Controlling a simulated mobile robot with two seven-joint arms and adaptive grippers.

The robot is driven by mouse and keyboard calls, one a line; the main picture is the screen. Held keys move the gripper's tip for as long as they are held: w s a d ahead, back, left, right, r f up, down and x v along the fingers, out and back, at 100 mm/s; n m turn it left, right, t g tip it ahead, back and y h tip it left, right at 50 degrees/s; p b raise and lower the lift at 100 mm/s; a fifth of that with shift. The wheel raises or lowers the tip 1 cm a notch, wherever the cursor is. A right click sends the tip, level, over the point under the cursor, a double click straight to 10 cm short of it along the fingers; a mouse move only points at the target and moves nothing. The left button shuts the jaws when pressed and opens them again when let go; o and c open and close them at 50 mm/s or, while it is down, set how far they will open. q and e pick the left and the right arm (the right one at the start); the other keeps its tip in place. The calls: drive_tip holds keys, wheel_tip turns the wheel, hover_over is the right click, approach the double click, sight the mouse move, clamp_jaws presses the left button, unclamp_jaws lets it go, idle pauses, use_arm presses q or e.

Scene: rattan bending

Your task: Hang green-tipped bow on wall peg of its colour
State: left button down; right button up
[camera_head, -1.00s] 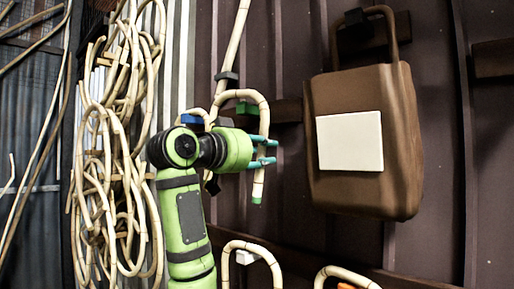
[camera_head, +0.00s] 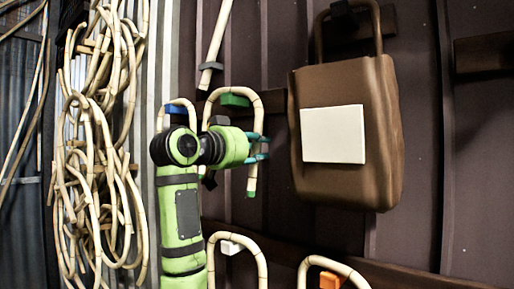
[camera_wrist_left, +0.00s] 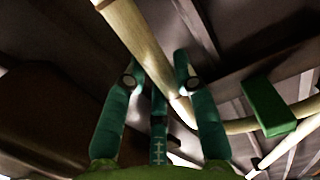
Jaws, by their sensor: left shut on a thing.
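The green-tipped bow (camera_head: 256,108) is a pale rattan arch whose green end (camera_head: 251,193) points down. Its arch passes just above the green wall peg (camera_head: 234,100); I cannot tell if they touch. My left gripper (camera_head: 264,148) has teal fingers shut on the bow's right leg, below the peg's height. In the left wrist view my fingers (camera_wrist_left: 160,98) close around a pale rattan length, and the green peg (camera_wrist_left: 268,108) shows at the right beside a rattan bar. The bow's left leg is partly hidden by my left arm. My right gripper is not in view.
A blue peg (camera_head: 177,109) has a rattan arch around it. Lower down are a white peg (camera_head: 231,246) and an orange peg (camera_head: 329,281) with arches. A brown bag (camera_head: 383,140) hangs right of my gripper. Rattan coils (camera_head: 88,190) hang left.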

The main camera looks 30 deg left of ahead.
use_arm(q)
drive_tip(key=shift+f, duration=0.1)
drive_tip(key=c, duration=0.9)
unclamp_jaws()
drive_tip(key=shift+w, duration=0.1)
drive_tip(key=s+a, duration=0.1)
drive_tip(key=s, duration=1.1)
drive_tip(key=s+b, duration=0.2)
drive_tip(key=s, duration=0.7)
drive_tip(key=shift+a, duration=0.35)
